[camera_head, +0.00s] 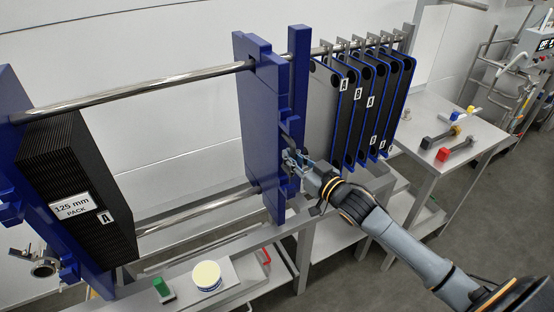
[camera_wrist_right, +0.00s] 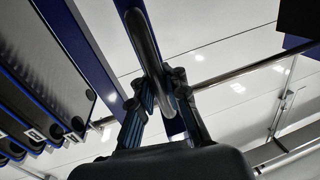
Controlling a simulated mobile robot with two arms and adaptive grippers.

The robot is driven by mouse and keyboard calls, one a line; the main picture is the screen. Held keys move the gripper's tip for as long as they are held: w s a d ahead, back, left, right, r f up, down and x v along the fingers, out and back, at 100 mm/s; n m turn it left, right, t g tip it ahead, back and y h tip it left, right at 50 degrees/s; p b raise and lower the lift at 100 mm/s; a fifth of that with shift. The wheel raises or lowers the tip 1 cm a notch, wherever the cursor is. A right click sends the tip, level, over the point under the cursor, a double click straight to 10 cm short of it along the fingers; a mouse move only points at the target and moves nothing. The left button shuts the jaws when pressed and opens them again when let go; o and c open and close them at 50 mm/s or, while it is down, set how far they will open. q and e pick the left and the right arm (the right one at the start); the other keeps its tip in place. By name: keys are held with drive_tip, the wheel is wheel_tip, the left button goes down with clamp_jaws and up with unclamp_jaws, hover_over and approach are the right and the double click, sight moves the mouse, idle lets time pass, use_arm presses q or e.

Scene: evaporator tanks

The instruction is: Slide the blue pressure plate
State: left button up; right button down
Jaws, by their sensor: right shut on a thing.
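The blue pressure plate (camera_head: 260,130) stands upright on the steel guide rails in the middle of the head view, between the black plate pack and the hanging plates. My right gripper (camera_head: 292,160) reaches its right side. In the right wrist view a dark curved handle (camera_wrist_right: 143,40) runs between the fingers of my right gripper (camera_wrist_right: 160,88), which is shut on it. In the head view the arm hides most of the handle. My left gripper is not in view.
The black 125 mm pack (camera_head: 75,180) sits against the left blue end plate (camera_head: 20,110). The upper rail (camera_head: 150,85) between pack and pressure plate is clear. Several black plates with blue edges (camera_head: 360,100) hang at right. A steel table (camera_head: 450,115) holds tools.

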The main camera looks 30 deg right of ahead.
drive_tip(key=shift+d+f, duration=0.25)
drive_tip(key=shift+d, duration=0.2)
drive_tip(key=c, duration=1.5)
unclamp_jaws()
drive_tip(key=shift+s+d, duration=0.15)
drive_tip(key=shift+o, duration=0.8)
drive_tip(key=shift+s+d+r, duration=0.15)
drive_tip(key=shift+s, duration=0.35)
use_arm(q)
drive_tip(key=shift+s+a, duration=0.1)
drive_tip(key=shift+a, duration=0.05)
use_arm(e)
drive_tip(key=v, duration=1.1)
drive_tip(key=shift+s+d, duration=0.2)
